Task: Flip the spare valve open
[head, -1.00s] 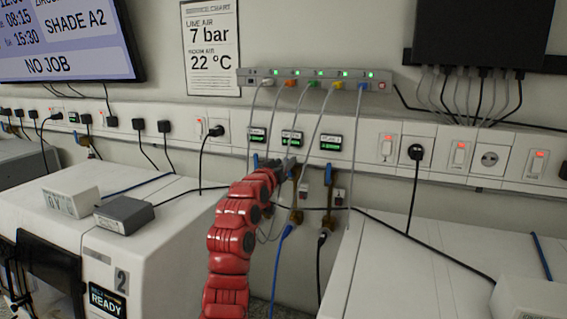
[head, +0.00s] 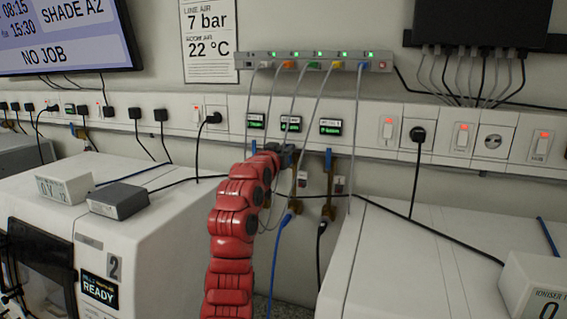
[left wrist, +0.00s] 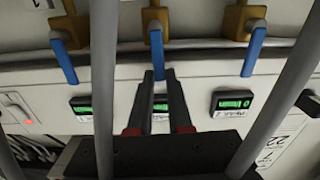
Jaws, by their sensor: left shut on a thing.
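Three valves with brass bodies and blue lever handles sit in a row under small green-lit displays. In the left wrist view, which looks upside down, the middle blue handle (left wrist: 156,50) has its free end between the fingers of my left gripper (left wrist: 159,74). The gripper is shut on it. The other handles, left (left wrist: 65,60) and right (left wrist: 253,52), point the same way, toward their displays. In the head view my left gripper (head: 288,155) is at the middle valve and covers its handle. The valve labels are too small to read. My right gripper is not in view.
Grey cables hang from a switch box (head: 315,60) in front of the displays and valves, close to my left arm. A blue hose (head: 281,250) runs down below the valves. White machines stand left (head: 150,215) and right (head: 420,255), with a gap between.

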